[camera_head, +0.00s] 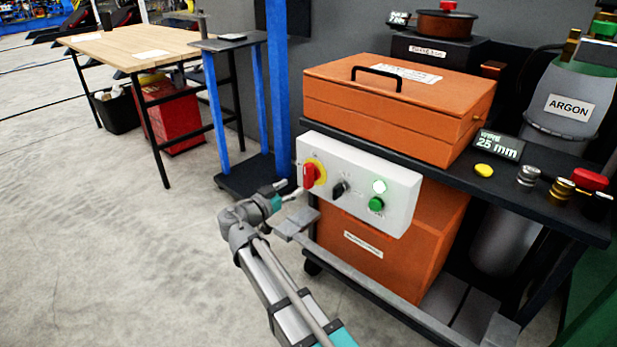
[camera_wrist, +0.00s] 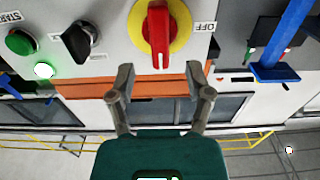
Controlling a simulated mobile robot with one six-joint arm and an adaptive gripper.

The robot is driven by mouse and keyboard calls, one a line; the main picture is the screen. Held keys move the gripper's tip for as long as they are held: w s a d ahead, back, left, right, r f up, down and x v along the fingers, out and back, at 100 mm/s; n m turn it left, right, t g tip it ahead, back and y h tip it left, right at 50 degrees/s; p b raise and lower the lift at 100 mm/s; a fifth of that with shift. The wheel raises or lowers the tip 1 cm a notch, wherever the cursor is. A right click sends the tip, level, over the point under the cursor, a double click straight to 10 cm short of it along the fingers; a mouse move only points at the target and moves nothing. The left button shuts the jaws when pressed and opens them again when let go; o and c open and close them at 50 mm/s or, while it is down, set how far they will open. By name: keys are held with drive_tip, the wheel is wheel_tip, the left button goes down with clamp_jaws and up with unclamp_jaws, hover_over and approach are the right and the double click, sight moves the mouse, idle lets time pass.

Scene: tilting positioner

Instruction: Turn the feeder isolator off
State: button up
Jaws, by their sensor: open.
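The feeder isolator is a red rotary handle (camera_head: 309,176) on a yellow disc, at the left end of a light grey control box (camera_head: 400,212). In the wrist view the red handle (camera_wrist: 158,35) stands roughly upright in the picture, with an OFF label (camera_wrist: 204,27) to the right of its yellow disc. My gripper (camera_head: 292,191) is just in front of the handle in the head view. In the wrist view my gripper (camera_wrist: 164,78) is open and empty, its two fingers apart below the handle and not touching it.
Beside the isolator are a black selector knob (camera_head: 340,188), a lit lamp (camera_head: 379,186) and a green button (camera_head: 376,204). An orange case (camera_head: 390,110) sits above on the dark cart (camera_head: 560,205). A blue-legged stand (camera_head: 213,115) is at left; open floor (camera_head: 110,220) lies left of my arm.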

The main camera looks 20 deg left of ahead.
sight(305, 178)
drive_tip(key=x, duration=0.7)
drive_tip(key=shift+w, duration=0.15)
clamp_jaws()
